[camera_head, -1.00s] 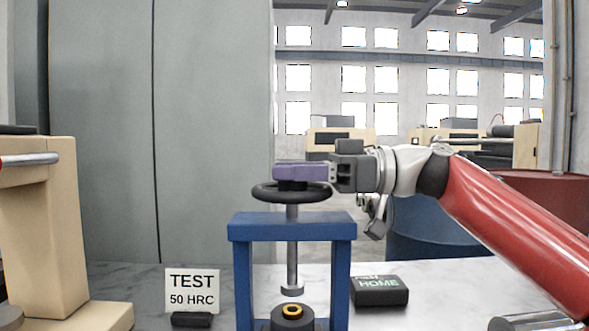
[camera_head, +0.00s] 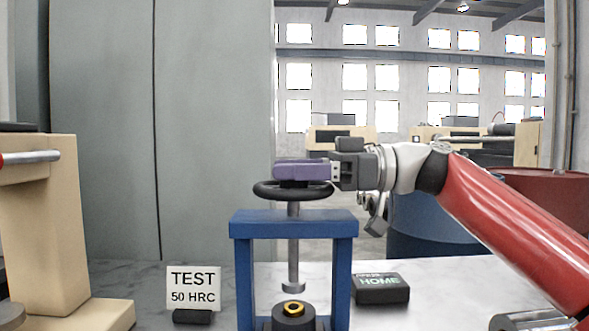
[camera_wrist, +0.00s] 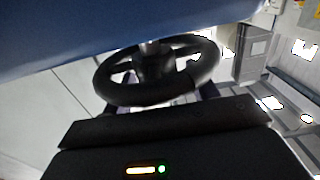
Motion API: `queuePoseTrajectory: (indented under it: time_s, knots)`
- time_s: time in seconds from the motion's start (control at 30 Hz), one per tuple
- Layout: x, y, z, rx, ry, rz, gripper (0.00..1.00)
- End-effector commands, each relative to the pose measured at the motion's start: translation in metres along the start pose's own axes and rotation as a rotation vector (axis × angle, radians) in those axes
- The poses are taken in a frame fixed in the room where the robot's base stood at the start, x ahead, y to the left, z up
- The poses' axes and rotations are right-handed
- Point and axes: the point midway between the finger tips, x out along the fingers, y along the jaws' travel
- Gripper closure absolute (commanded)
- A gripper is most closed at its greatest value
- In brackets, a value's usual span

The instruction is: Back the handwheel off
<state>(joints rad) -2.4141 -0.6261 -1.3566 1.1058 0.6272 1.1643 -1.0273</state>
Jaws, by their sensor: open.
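The black handwheel (camera_head: 262,192) sits on a vertical steel screw (camera_head: 293,244) through the top of a blue press frame (camera_head: 245,223). The screw's foot hangs a small gap above a gold ring (camera_head: 293,307) on a dark round seat. My gripper (camera_head: 300,170) reaches in from the right, its purple fingers level at the wheel's hub, just above the rim. It is open; whether the fingers touch the hub is hidden. In the wrist view the handwheel (camera_wrist: 205,75) shows its rim, spokes and hub, with the blue frame (camera_wrist: 90,45) across the top.
A "TEST 50 HRC" sign (camera_head: 193,288) stands left of the press. A dark block marked "HOME" (camera_head: 380,290) lies to its right. A beige machine (camera_head: 45,230) stands at far left. Blue (camera_head: 425,220) and red (camera_head: 545,195) barrels stand behind my arm.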

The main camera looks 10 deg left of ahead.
Motion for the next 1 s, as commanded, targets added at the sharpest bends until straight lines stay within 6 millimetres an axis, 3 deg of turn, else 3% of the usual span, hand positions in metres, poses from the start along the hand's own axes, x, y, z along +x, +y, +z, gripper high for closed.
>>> queuePoseTrajectory:
  time_s: [0.17, 0.53, 1.0]
  knots:
    - [-0.015, 0.001, 0.000, 0.001, 0.003, 0.001, 0.41]
    - [-0.071, 0.001, 0.000, 0.000, 0.002, 0.000, 0.41]
    - [-0.080, -0.002, -0.001, -0.003, 0.001, 0.003, 0.41]
